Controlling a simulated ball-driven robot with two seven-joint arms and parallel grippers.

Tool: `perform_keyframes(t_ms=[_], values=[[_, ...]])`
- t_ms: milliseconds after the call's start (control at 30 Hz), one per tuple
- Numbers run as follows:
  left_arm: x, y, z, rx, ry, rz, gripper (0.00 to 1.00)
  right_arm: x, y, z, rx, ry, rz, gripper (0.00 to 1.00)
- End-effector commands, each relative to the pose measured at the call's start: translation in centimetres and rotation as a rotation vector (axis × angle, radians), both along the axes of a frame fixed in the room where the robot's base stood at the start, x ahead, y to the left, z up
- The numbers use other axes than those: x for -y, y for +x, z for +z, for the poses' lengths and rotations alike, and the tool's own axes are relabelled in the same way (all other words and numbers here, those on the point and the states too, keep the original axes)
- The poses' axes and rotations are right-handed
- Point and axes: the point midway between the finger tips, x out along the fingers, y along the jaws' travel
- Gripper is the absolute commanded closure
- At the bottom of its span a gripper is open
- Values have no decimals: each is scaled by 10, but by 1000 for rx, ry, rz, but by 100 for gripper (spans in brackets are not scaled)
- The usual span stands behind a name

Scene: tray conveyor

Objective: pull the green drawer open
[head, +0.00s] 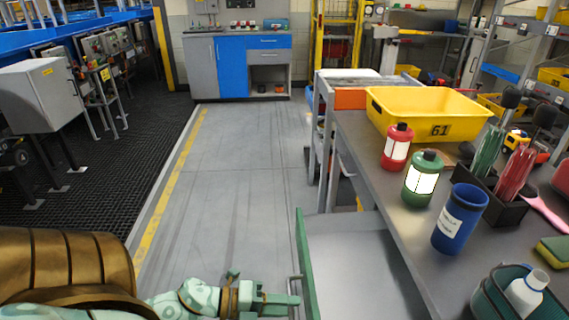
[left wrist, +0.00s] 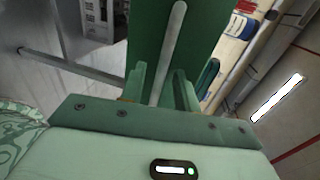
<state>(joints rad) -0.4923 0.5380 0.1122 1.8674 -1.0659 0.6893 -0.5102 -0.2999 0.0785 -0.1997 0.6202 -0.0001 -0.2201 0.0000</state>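The green drawer (head: 304,262) stands pulled out from under the workbench, its grey inside visible behind the green front. Its front also fills the upper middle of the left wrist view (left wrist: 146,38). A grey bar handle (left wrist: 170,45) is on that front. My left gripper (head: 295,299) is at the outer side of the drawer front, by the handle. In the left wrist view its two fingers (left wrist: 159,88) are apart, with the handle bar between them and gaps visible on both sides. My right gripper is not in view.
On the workbench (head: 370,150) stand a yellow bin (head: 430,112), a red bottle (head: 396,148), a green bottle (head: 421,190), a blue cup (head: 460,220) and a dark holder with tools. The grey floor (head: 235,160) left of the drawer is clear. A blue-and-grey cabinet (head: 235,65) stands at the back.

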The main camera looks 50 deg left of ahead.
Motion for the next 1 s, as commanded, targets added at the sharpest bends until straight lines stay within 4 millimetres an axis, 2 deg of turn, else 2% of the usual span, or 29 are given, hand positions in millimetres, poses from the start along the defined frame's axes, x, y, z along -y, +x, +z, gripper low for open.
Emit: perform_keyframes(t_ms=[233, 367, 467, 800, 1000], values=[[0, -1, 0, 0, -1, 0, 69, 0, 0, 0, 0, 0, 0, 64], [-7, -9, 3, -3, -2, 1, 69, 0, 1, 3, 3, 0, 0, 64], [-19, -24, 8, -3, 0, 1, 69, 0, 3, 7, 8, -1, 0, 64], [-74, -95, 26, -3, 1, 2, 69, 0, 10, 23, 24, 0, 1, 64], [-93, -119, 32, -2, 0, 0, 69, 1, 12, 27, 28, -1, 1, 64]])
